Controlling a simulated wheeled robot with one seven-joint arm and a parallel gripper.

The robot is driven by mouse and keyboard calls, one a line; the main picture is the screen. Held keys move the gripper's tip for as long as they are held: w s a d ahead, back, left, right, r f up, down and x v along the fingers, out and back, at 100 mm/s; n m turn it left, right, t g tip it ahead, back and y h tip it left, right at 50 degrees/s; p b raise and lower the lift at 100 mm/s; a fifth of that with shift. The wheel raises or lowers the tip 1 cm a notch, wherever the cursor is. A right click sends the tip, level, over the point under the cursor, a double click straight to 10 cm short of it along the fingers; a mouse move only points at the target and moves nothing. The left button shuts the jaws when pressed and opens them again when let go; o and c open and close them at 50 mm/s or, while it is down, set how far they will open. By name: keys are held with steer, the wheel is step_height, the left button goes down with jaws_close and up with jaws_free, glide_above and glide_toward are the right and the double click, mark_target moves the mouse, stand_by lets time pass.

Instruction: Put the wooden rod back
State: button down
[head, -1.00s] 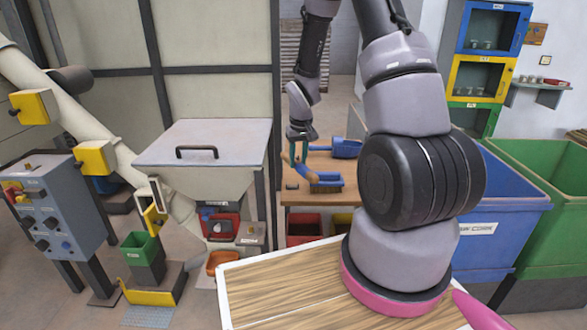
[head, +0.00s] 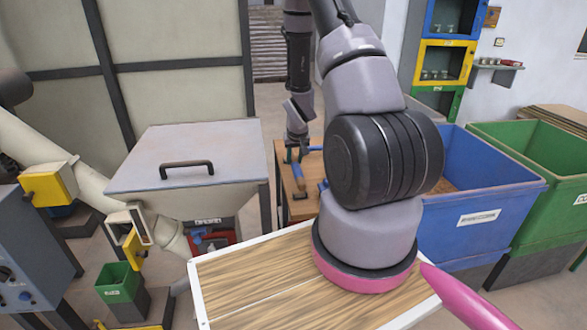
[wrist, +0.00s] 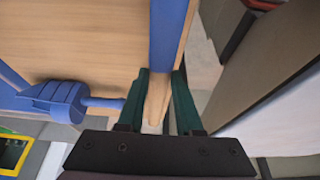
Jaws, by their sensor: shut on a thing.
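My gripper (head: 297,157) is over the wooden workbench (head: 284,160) behind the pale hopper, partly screened by my own arm. In the wrist view its teal fingers (wrist: 158,92) are shut on a wood-coloured piece (wrist: 157,103). A blue length (wrist: 168,35) continues straight from that piece, away from the gripper. Together they look like a blue brush with a wooden handle. I see no separate plain wooden rod. Whether the held thing touches the bench is unclear.
A blue scoop (wrist: 58,98) lies on the bench left of the fingers in the wrist view. The grey-lidded hopper (head: 190,158) stands left of the bench. Blue (head: 470,220) and green (head: 545,180) bins stand right. A white-edged wooden panel (head: 250,285) is in front.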

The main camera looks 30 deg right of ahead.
mark_target(295, 162)
steer(key=shift+f, duration=1.85)
steer(key=shift+f, duration=0.55)
steer(key=c, duration=0.6)
jaws_free()
steer(key=shift+s, duration=0.1)
